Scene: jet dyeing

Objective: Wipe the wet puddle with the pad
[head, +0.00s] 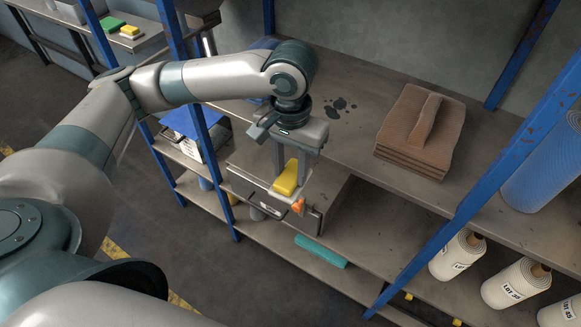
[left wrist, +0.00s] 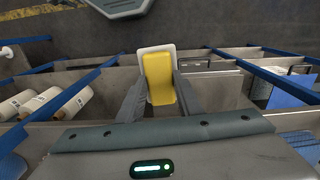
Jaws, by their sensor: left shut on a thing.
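My left gripper (head: 290,170) points down and is shut on the pad (head: 286,178), a yellow block with a white base. In the left wrist view the pad (left wrist: 159,80) sits between the two fingers of my left gripper (left wrist: 160,92). The gripper holds it near the front edge of the shelf, over or in front of a grey drawer unit; the exact gap is unclear. The wet puddle (head: 341,105) shows as several dark spots on the upper shelf, behind and to the right of the gripper. My right gripper is out of view.
A brown folded stack (head: 420,130) lies on the upper shelf (head: 350,140) right of the puddle. Blue posts (head: 480,165) stand at the shelf front. White rolls (head: 515,283) and a teal roll (head: 321,251) lie below. An orange piece (head: 298,206) is near the pad.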

